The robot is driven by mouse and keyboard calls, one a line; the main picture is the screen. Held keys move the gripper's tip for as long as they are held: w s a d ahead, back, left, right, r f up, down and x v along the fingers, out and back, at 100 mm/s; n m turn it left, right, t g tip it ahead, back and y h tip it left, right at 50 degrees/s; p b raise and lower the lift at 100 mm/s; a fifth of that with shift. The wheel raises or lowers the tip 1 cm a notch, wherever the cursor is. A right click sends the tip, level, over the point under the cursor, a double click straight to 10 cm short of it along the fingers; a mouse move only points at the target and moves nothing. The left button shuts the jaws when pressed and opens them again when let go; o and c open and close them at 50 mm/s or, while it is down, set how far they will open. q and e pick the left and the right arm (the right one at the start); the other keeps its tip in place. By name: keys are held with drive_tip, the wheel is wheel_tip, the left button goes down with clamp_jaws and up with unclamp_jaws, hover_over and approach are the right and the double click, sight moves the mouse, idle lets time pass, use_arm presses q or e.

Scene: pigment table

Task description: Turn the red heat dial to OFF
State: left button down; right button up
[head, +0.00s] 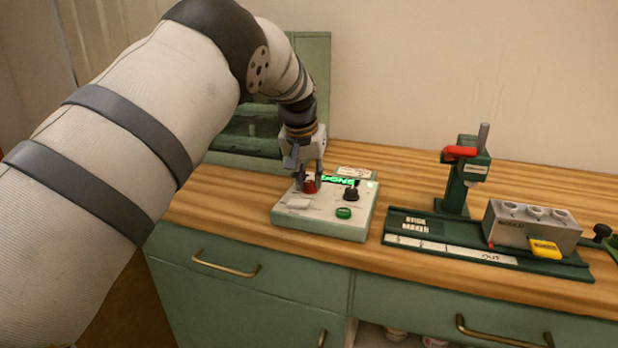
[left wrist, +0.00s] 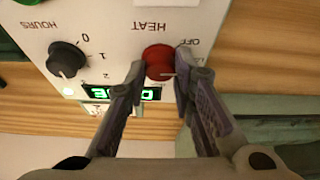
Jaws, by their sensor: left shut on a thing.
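The red heat dial (head: 310,187) sits on the pale top of a control box (head: 290,221) on the counter. My left gripper (head: 309,181) points down over it, shut on the dial with one finger on each side. In the left wrist view the dial (left wrist: 157,58) shows between the fingertips (left wrist: 160,75), with the HEAT label (left wrist: 152,27) printed upside down. A pale mark on the dial points right there. The OFF lettering (left wrist: 183,42) lies at its upper right, and the other setting beside it is partly hidden by a finger. My right gripper is not in view.
A black hours dial (head: 351,194), a green button (head: 344,212) and a lit green display (head: 338,180) are close by on the box. A green press (head: 458,190) and a grey mould block (head: 530,224) stand to the right.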

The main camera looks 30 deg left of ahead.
use_arm(q)
drive_tip(key=shift+d+f+n+g+y, duration=0.1)
drive_tip(key=shift+n+g+y, duration=0.1)
drive_tip(key=shift+n, duration=0.35)
drive_tip(key=shift+f+n+g+y, duration=0.1)
drive_tip(key=shift+n+y, duration=0.1)
drive_tip(key=shift+n, duration=0.35)
drive_tip(key=shift+w+d+n+y+b, duration=0.15)
drive_tip(key=shift+n+y+b, duration=0.15)
drive_tip(key=shift+n+b, duration=0.65)
drive_tip(key=shift+n+g+y, duration=0.3)
drive_tip(key=shift+n+g, duration=0.2)
drive_tip(key=shift+n, duration=0.75)
drive_tip(key=shift+r+n+y+b, duration=0.1)
drive_tip(key=shift+n+y+b, duration=0.2)
drive_tip(key=shift+n+b, duration=0.45)
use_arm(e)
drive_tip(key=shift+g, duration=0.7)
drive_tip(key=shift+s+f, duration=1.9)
use_arm(q)
drive_tip(key=shift+g, duration=0.3)
drive_tip(key=c, duration=1.4)
unclamp_jaws()
drive_tip(key=shift+o, duration=0.2)
drive_tip(key=shift+r, duration=0.1)
